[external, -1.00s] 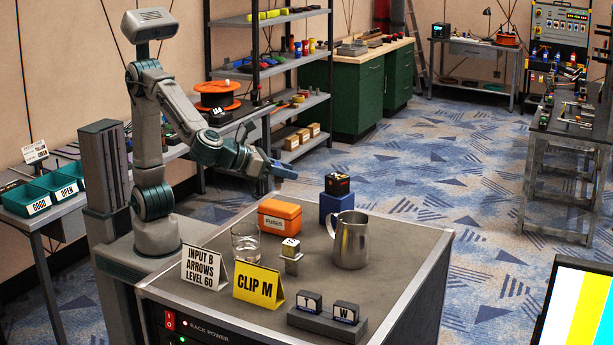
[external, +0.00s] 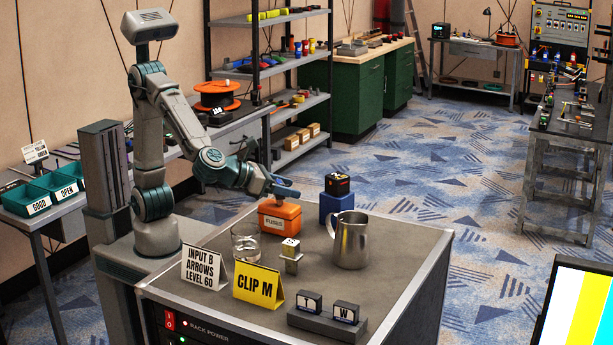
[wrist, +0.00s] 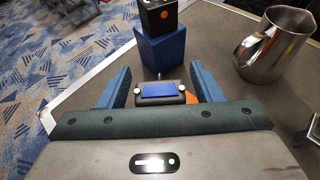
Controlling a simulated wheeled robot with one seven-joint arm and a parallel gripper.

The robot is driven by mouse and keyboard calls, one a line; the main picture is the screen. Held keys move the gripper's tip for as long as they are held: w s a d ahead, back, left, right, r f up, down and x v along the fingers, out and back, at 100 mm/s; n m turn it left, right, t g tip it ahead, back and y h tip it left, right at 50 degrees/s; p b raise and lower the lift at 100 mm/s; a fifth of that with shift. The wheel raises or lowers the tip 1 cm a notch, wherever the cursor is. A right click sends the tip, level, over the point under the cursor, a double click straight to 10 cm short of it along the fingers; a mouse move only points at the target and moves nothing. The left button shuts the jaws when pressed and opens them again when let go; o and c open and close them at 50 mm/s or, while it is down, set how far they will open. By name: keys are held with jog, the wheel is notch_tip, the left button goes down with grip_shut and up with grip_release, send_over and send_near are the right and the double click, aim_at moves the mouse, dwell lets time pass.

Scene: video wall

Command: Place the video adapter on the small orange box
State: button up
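The small orange box (external: 280,218), labelled FUSES, stands on the cabinet top. The video adapter, which I take to be the dark block with a blue top and two pale knobs (wrist: 160,91), is between my fingers in the wrist view. An orange edge of the box (wrist: 192,98) shows just beside and below it. The adapter appears to be on the box top, mostly hidden in the external view. My gripper (external: 284,192) is directly over the box. In the wrist view my gripper (wrist: 162,88) has its blue fingers apart, with narrow gaps beside the adapter.
A blue box (external: 330,207) with a black cube (external: 337,184) on it stands behind right. A metal pitcher (external: 351,240), a glass (external: 245,243), a small block on a metal stand (external: 290,252) and the CLIP M sign (external: 259,286) stand close by.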

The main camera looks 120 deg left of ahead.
jog(key=shift+r, duration=0.25)
jog(key=v, duration=1.1)
jog(key=s+a+f+n+g+h, duration=0.1)
jog(key=s+a+f+n, duration=0.1)
jog(key=n, duration=0.1)
jog(key=s+a+f+n+g, duration=0.2)
jog(key=s+f+n, duration=0.1)
jog(key=n, duration=0.1)
jog(key=s+a+f+n+g+h, duration=0.1)
jog(key=s+a+f+n+g, duration=0.1)
jog(key=s+a+n, duration=0.1)
jog(key=shift+f+h, duration=0.3)
jog(key=shift+f, duration=0.05)
jog(key=s+f+n+g+h, duration=0.1)
jog(key=s+f+n+h, duration=0.5)
jog(key=n, duration=1.1)
jog(key=shift+s+d+f+g+h, duration=0.3)
jog(key=shift+s+d+h, duration=0.2)
jog(key=shift+s, duration=0.5)
